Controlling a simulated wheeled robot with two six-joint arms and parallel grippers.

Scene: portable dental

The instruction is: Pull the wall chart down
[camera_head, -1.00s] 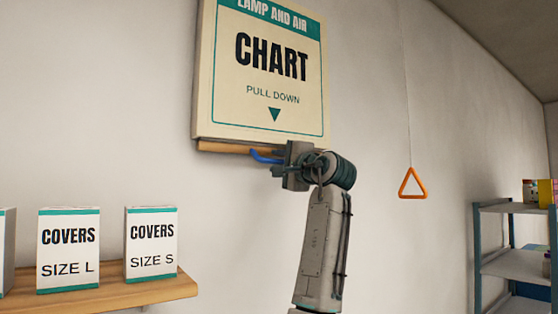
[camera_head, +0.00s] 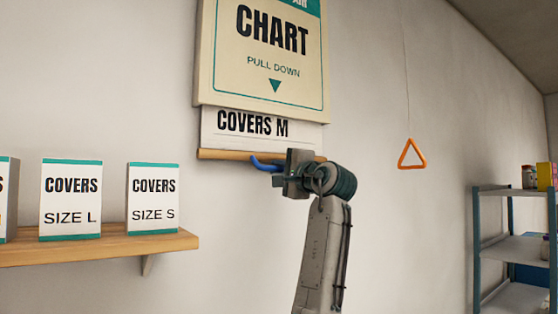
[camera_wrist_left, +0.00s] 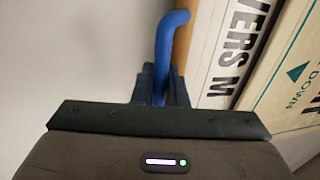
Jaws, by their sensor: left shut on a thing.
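The wall chart's housing (camera_head: 262,55) hangs on the wall, marked "CHART" and "PULL DOWN" with a teal arrow. Below it a strip of the white chart sheet (camera_head: 250,125) shows, reading "COVERS M". A wooden bar (camera_head: 225,155) runs along the sheet's lower edge, and a blue hook-shaped handle (camera_head: 265,162) is at the bar. My left gripper (camera_head: 284,170) is shut on the blue handle. In the left wrist view the handle (camera_wrist_left: 165,50) stands between the fingers (camera_wrist_left: 160,87), beside the bar (camera_wrist_left: 183,45) and sheet (camera_wrist_left: 225,50). My right gripper is not in view.
A wooden shelf (camera_head: 110,246) at left holds boxes of covers, including size L (camera_head: 70,200) and size S (camera_head: 153,200). An orange triangle pull (camera_head: 412,165) hangs on a cord at right. A rack (camera_head: 510,245) stands at far right. The wall below the bar is clear.

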